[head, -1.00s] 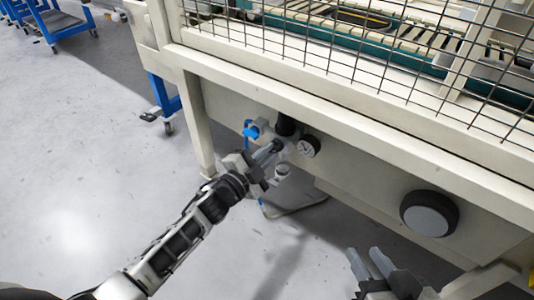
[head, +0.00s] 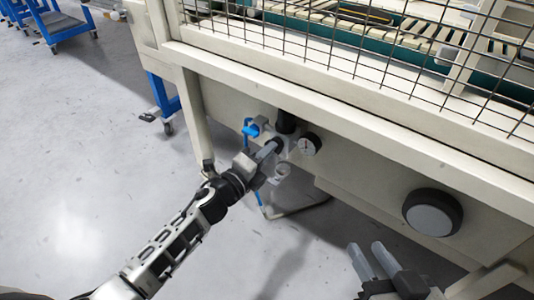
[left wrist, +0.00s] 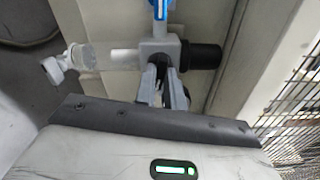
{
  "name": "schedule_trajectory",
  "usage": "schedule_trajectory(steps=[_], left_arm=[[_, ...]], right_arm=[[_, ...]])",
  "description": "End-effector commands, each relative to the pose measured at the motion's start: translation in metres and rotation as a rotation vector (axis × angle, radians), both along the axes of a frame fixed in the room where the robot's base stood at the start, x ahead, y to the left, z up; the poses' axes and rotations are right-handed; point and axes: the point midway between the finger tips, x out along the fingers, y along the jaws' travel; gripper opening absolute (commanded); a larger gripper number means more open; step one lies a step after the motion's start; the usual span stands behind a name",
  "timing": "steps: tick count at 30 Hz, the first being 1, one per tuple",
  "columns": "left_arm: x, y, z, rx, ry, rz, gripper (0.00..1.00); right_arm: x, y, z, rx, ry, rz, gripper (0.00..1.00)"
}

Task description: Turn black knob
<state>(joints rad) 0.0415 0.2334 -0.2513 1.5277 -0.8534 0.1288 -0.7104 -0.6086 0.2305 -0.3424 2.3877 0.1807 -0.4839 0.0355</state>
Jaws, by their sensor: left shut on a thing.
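A grey regulator block with a clear bowl hangs under the machine frame, and a black cylinder (head: 286,122) rises from its top. My left gripper (head: 272,150) reaches it from the lower left, shut on a small black knob (head: 277,144) on the front of the block. In the left wrist view the fingers (left wrist: 165,84) close around a dark part at the block, mostly hidden by them; the black cylinder (left wrist: 204,56) sticks out to the right. My right gripper (head: 373,262) is at the lower right with its fingers apart, empty.
A round gauge (head: 310,143) sits right of the block and a blue valve part (head: 251,130) left of it. A large black dial with a grey face (head: 432,212) is on the panel at right. A wire mesh guard (head: 370,60) stands above.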

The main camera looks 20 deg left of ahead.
Motion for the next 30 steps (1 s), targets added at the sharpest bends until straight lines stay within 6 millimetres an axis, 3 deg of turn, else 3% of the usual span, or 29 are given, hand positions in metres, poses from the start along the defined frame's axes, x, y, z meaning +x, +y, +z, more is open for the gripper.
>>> schedule_trajectory(steps=[23, 24, 26, 30], left_arm=[[-0.0005, 0.0004, -0.001, 0.098, -0.034, 0.0, 0.0], [-0.0005, 0.0003, -0.0009, 0.098, -0.034, 0.0, 0.16], [-0.0005, 0.0004, -0.0009, 0.098, -0.034, 0.0, 0.33], [-0.0003, 0.0003, -0.0006, 0.098, -0.034, 0.0, 0.33]], right_arm=[[0.0038, 0.0013, 0.0022, 0.015, -0.009, 0.002, 0.33], [0.0038, 0.0013, 0.0022, 0.015, -0.009, 0.002, 0.33], [0.0038, 0.0013, 0.0022, 0.015, -0.009, 0.002, 0.33], [0.0037, 0.0012, 0.0022, 0.015, -0.008, 0.002, 0.33]])
